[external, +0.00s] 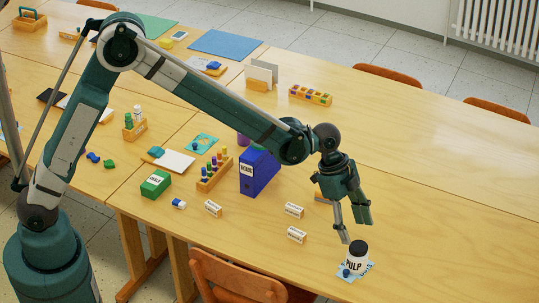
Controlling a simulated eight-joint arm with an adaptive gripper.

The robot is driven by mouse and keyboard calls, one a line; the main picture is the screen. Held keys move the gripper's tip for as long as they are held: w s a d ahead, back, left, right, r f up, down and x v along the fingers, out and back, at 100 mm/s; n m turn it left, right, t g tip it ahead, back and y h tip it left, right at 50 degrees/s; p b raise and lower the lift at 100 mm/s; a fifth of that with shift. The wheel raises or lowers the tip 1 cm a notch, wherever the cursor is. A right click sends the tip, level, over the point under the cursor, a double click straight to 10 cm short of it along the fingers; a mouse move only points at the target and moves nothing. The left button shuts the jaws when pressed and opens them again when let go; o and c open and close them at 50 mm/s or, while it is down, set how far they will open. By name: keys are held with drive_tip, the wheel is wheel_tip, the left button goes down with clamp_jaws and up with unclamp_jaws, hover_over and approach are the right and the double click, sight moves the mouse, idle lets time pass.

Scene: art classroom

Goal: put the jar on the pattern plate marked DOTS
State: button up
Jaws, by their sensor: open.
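A white jar (355,265) with a black lid and the word PULP stands upright near the table's front edge. Under and around it shows a light blue pattern plate (366,272), with lettering at its right side that seems to read DOTS. The jar appears to rest on this plate and hides much of it. A small dark blue knob sits on the plate at the jar's left. My gripper (357,232) is open, just above the jar's lid, fingers pointing down. It holds nothing, and the jar stands apart from the fingers as far as I can tell.
Small white-and-wood label blocks (297,235) stand left of the jar. A blue box (260,173), a green box (156,184) and a rack of coloured pegs (214,172) stand further left. A chair (232,277) is at the front edge. The table's right side is clear.

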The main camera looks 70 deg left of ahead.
drive_tip(key=shift+s+a+r, duration=0.1)
drive_tip(key=shift+r, duration=0.2)
idle(0.5)
drive_tip(key=s+a+r+n+t+y, duration=0.1)
drive_tip(key=s+a+r+n, duration=0.3)
drive_tip(key=s+r, duration=0.7)
drive_tip(key=s+a+r+n+t+y, duration=0.1)
drive_tip(key=s+a+r, duration=0.5)
drive_tip(key=s+r, duration=0.5)
drive_tip(key=s+a+f+n+t, duration=0.1)
drive_tip(key=s+a+n, duration=0.2)
drive_tip(key=s, duration=1.1)
drive_tip(key=s+a+f+n+t+y, duration=0.1)
drive_tip(key=s+a, duration=0.4)
drive_tip(key=s, duration=0.8)
drive_tip(key=shift+s+f+n+y, duration=0.35)
drive_tip(key=shift+f+n, duration=0.35)
drive_tip(key=shift+n, duration=0.2)
